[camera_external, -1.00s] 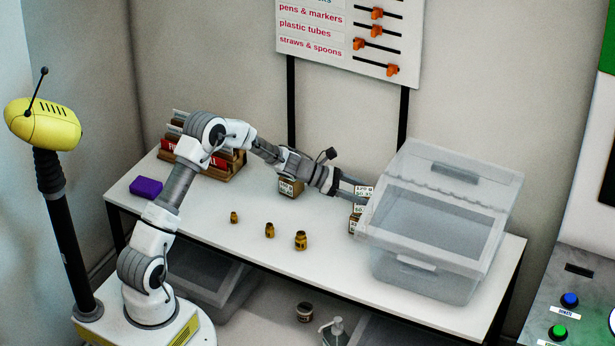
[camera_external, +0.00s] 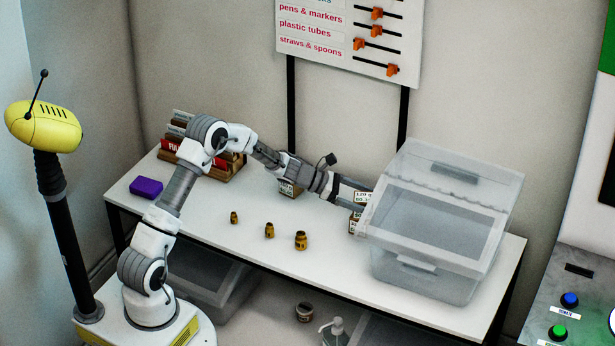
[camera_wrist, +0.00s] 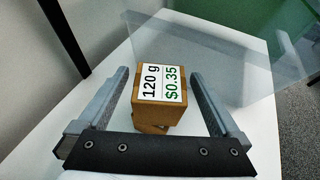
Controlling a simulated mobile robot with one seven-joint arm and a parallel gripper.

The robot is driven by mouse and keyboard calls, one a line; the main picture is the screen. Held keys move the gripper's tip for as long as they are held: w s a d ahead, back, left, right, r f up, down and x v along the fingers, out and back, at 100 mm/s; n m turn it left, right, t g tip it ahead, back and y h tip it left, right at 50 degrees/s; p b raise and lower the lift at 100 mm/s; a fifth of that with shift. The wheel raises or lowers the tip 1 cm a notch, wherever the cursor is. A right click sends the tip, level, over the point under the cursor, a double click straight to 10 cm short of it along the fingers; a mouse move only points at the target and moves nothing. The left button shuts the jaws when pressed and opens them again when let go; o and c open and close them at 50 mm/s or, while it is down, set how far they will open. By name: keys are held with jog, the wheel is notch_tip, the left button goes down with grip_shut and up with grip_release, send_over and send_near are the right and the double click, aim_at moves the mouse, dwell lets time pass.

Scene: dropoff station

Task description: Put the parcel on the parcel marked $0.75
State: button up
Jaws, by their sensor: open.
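A brown parcel (camera_wrist: 161,83) with a label reading 120 g and $0.35 stands between the fingers of my gripper (camera_wrist: 160,74) in the wrist view. The jaws are open, with a finger on each side of it. Part of another brown box (camera_wrist: 152,129) shows beneath it. In the external view my gripper (camera_external: 362,198) is at these stacked parcels (camera_external: 357,222), beside the clear bin, and partly covers them. Another labelled parcel (camera_external: 290,189) stands on the table behind my forearm. I cannot read its label, and I see no legible $0.75 mark.
A large clear lidded bin (camera_external: 425,270) stands close to the right of the stacked parcels. Several small amber jars (camera_external: 301,241) stand at the table's front middle. A purple block (camera_external: 146,188) and a rack (camera_external: 225,170) are at the left.

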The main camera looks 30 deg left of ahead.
jog(key=p+v, duration=0.1)
jog(key=v, duration=1.1)
jog(key=s+a+r+m+g+y, duration=0.1)
jog(key=s+a+r+m+y, duration=0.15)
jog(key=s+r+m, duration=0.5)
jog(key=s+a+r+m+g+y, duration=0.1)
jog(key=s+a+r+m+y, duration=0.3)
jog(key=s, duration=0.6)
jog(key=s+a+r+m+t+y, duration=0.1)
jog(key=s+a+m+t+y, duration=0.1)
jog(key=s+a+m+y, duration=0.4)
jog(key=s+a+m, duration=0.5)
jog(key=s+a, duration=0.2)
jog(key=s, duration=0.2)
jog(key=shift+s+r, duration=0.3)
jog(key=shift+r, duration=0.05)
jog(key=shift+a+r, duration=0.1)
jog(key=shift+a, duration=0.05)
notch_tip(320, 180, up, 9)
jog(key=p, duration=0.9)
jog(key=shift+p, duration=0.4)
jog(key=shift+r, duration=0.15)
